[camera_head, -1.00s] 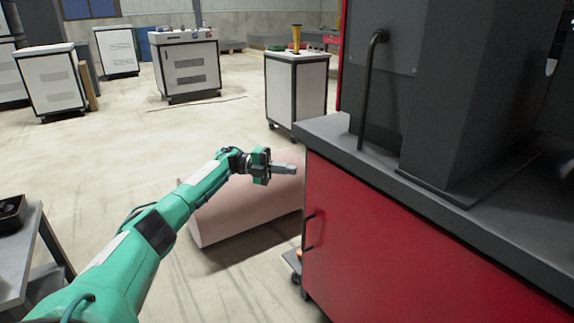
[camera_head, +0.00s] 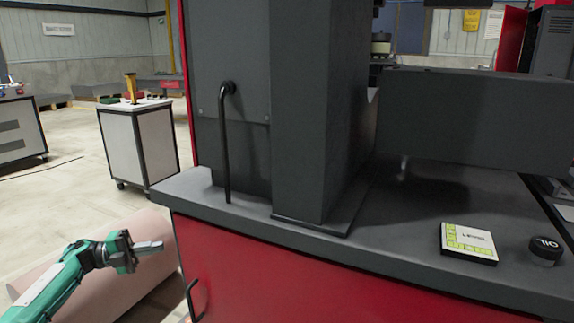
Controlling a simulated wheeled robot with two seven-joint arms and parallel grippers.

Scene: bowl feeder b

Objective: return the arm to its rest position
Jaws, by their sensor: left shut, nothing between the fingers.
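My left gripper (camera_head: 148,247) is at the lower left of the head view, at the end of my green arm. Its fingers are together with nothing between them, and they point right toward the red cabinet. It is apart from the cabinet, left of its front corner and below the grey worktop. My right gripper is not in view.
A red cabinet (camera_head: 270,275) with a grey worktop (camera_head: 420,225) fills the right. A dark machine column (camera_head: 318,110), a white-and-green box (camera_head: 468,242) and a black round container (camera_head: 545,250) stand on it. A pinkish block (camera_head: 150,222) lies behind my gripper. A white cart (camera_head: 140,145) stands beyond.

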